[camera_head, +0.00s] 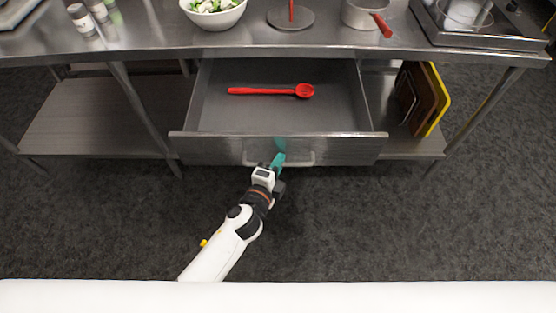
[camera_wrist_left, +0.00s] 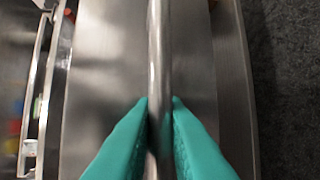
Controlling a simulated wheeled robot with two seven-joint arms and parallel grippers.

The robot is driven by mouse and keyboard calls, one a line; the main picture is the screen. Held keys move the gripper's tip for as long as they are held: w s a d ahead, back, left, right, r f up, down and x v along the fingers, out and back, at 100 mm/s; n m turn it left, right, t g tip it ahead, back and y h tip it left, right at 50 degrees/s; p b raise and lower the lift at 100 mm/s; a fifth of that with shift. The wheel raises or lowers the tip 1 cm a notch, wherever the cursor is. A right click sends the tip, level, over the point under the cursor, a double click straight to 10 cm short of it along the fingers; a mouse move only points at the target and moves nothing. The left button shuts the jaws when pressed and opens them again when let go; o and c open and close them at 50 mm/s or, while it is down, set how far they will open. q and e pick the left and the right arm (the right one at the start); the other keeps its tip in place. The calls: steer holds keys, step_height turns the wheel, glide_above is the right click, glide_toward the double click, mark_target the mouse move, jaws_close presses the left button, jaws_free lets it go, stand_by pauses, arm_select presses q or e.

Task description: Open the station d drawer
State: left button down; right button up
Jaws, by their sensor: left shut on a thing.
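The drawer (camera_head: 223,117) under the steel counter stands pulled well out, and its inside shows from above. A red spoon (camera_head: 270,91) lies in it. The drawer's bar handle (camera_head: 300,161) runs along its front. My left gripper (camera_head: 278,160) is at the middle of this handle, with its teal fingers shut on it. In the left wrist view the teal fingers (camera_wrist_left: 160,110) close on both sides of the handle bar (camera_wrist_left: 157,55), with the steel drawer front (camera_wrist_left: 105,80) behind. My right gripper is not in view.
On the counter (camera_head: 160,40) stand a salad bowl (camera_head: 213,15), a round metal stand (camera_head: 290,18), a pot with a red handle (camera_head: 366,15) and seasoning jars (camera_head: 81,19). Cutting boards (camera_head: 428,100) stand on the lower shelf at right. The dark floor (camera_head: 400,230) is clear in front.

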arm_select(q)
steer(key=shift+s, duration=0.3)
steer(key=c, duration=1.5)
jaws_free()
steer(key=shift+o, duration=0.2)
steer(key=v, duration=1.2)
steer(key=shift+b, duration=0.35)
